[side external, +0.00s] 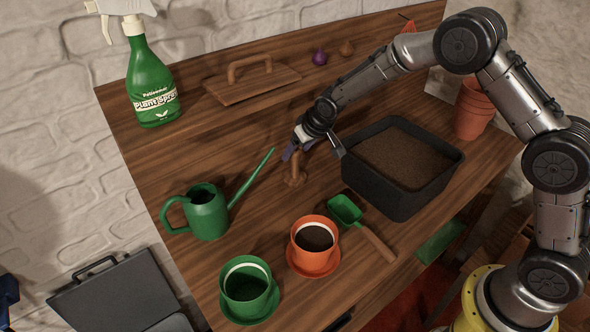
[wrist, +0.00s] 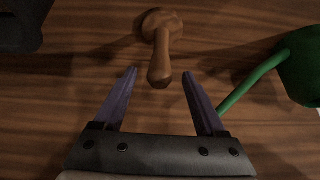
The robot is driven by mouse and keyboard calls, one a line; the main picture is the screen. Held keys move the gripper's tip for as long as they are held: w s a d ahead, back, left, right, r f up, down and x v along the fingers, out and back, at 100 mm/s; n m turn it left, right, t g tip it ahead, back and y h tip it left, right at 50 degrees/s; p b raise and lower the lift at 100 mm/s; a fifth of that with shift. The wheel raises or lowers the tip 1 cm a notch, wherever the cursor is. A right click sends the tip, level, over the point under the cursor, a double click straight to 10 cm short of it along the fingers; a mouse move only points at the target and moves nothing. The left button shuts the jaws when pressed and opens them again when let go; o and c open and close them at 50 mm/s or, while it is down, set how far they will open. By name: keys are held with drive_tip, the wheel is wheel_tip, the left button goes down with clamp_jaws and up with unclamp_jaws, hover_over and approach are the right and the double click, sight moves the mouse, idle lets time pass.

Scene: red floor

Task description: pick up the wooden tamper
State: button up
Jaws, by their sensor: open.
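The wooden tamper (side external: 295,178) stands on the wooden table, left of the black soil tray. It has a round base and a knobbed handle. In the wrist view the tamper (wrist: 161,62) is ahead of my gripper (wrist: 160,72), its handle end pointing toward the camera between the two purple fingertips. In the side view my gripper (side external: 299,149) is at the tamper's top, with the fingers apart. The fingers hide part of the handle there. I cannot tell whether they touch it.
A black soil tray (side external: 377,193) is close on the right. A green watering can (side external: 208,214) points its spout toward the tamper. An orange pot (side external: 315,258), a green pot (side external: 247,290) and a green scoop (side external: 345,211) stand in front. A wooden board with handle (side external: 252,88) lies behind.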

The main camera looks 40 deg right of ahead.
sight(295, 165)
drive_tip(key=shift+x, duration=2.7)
drive_tip(key=shift+w, duration=0.1)
clamp_jaws()
